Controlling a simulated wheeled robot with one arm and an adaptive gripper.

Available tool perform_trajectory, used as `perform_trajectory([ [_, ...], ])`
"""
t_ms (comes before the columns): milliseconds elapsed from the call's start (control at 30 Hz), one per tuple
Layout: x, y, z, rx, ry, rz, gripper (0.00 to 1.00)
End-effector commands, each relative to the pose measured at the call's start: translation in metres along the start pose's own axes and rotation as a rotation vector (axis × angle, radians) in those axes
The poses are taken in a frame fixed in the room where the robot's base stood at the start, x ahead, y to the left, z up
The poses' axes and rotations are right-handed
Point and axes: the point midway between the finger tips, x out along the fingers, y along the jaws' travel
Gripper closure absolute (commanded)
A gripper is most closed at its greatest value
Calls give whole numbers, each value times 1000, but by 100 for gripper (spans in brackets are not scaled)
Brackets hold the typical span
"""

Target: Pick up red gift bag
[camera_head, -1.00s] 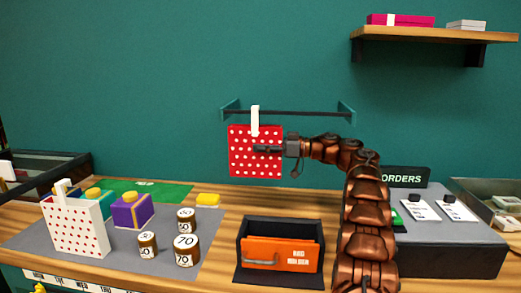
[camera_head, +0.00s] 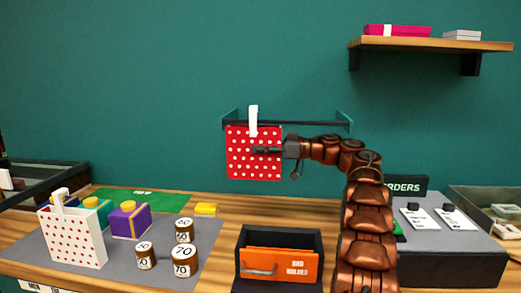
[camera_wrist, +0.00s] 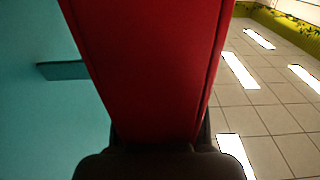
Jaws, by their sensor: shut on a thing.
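The red gift bag (camera_head: 242,168) has white dots and a white handle (camera_head: 253,120). It is upright at the wall rail (camera_head: 310,123), with the handle overlapping the rail; I cannot tell whether it still hangs on it. My gripper (camera_head: 268,150) reaches in from the right and is shut on the bag's right part. In the wrist view the bag's red side (camera_wrist: 150,65) fills the middle, held between the dark fingers (camera_wrist: 160,148) at the bottom. The bag's far side is hidden.
On the counter stand a white dotted bag (camera_head: 75,238), a purple box (camera_head: 131,221), several numbered jars (camera_head: 185,262) and an orange-fronted bag holder (camera_head: 282,264). An orders tray (camera_head: 450,250) is at right. A shelf (camera_head: 430,45) is above right.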

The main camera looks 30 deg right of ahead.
Motion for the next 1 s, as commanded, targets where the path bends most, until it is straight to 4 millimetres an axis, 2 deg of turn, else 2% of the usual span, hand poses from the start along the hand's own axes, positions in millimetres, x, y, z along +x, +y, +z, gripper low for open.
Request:
perform_trajectory([
  [467,-5,-38,-2,3,-1,1,96],
  [1000,-13,-103,-9,-1,-1,3,96],
])
